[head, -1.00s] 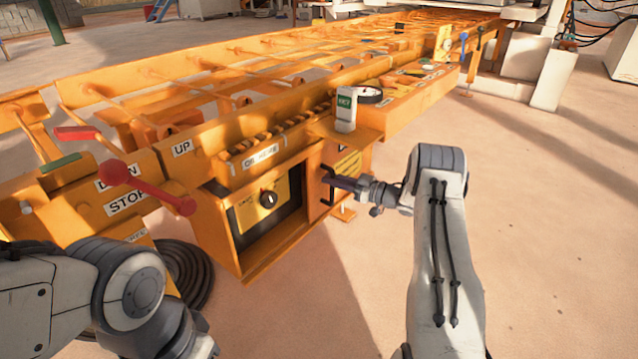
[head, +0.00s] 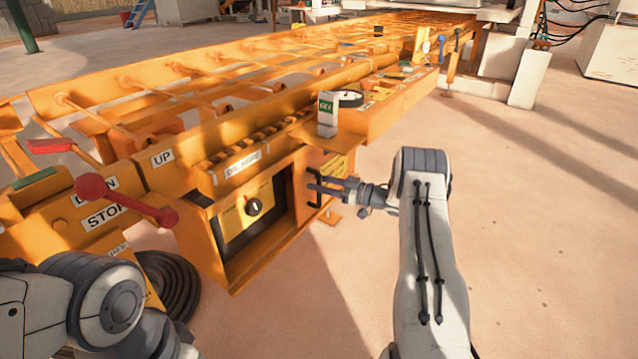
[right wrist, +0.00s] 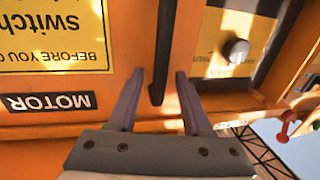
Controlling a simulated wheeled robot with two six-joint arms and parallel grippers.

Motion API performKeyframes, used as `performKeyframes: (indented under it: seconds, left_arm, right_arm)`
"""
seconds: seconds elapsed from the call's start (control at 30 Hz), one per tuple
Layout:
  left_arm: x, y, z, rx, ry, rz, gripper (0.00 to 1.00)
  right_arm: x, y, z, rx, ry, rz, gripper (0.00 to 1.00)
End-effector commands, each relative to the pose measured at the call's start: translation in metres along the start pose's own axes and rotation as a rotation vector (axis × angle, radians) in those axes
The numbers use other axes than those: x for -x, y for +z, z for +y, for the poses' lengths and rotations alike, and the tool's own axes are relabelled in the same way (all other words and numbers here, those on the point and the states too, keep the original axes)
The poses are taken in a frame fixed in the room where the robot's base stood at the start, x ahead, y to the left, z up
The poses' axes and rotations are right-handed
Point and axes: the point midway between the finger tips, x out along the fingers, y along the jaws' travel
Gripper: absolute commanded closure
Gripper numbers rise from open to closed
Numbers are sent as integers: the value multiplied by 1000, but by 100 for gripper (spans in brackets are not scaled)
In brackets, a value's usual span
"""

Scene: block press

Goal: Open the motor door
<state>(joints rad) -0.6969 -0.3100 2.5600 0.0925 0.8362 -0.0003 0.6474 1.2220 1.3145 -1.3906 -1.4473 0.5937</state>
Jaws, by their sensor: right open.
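The motor door (head: 312,162) is the orange side panel of the cabinet in the head view and looks shut. It bears a black bar handle (head: 316,190) and a yellow notice. In the right wrist view the handle (right wrist: 163,50) runs down between the fingertips, with the MOTOR label (right wrist: 50,102) and the notice to its left. My right gripper (head: 318,190) is open at the handle, one finger on each side of it. In the right wrist view its fingers (right wrist: 158,85) stand apart from the bar. My left gripper is out of view; only its arm shows.
A red-knobbed lever (head: 125,199) stands farther left, above a coiled black hose (head: 172,285). A green-and-white box (head: 327,115) sits above the door. The floor to the right is clear.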

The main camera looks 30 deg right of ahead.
Motion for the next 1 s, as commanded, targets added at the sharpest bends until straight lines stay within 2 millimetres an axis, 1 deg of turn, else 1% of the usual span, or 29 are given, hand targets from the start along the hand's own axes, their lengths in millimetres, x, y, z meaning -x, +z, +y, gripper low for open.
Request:
performKeyframes:
  seconds: [0.17, 0.3, 0.4, 0.5, 0.6, 0.7, 1.0]
  left_arm:
    - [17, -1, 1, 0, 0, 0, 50]
    - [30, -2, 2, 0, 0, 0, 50]
    - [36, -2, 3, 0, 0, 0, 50]
    - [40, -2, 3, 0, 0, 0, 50]
    - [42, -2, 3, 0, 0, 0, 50]
    - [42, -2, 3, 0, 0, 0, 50]
    - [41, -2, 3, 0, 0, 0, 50]
  right_arm:
    - [29, -5, 1, -3, 6, 0, 50]
    - [58, -4, 1, -3, 5, -1, 50]
    - [76, -3, 1, -4, 5, -1, 50]
    - [89, -2, 0, -3, 3, 0, 50]
    - [97, -1, 0, -2, 1, -1, 50]
    - [100, 0, 0, -2, 1, -1, 50]
    - [100, 1, 0, -2, 1, -1, 50]
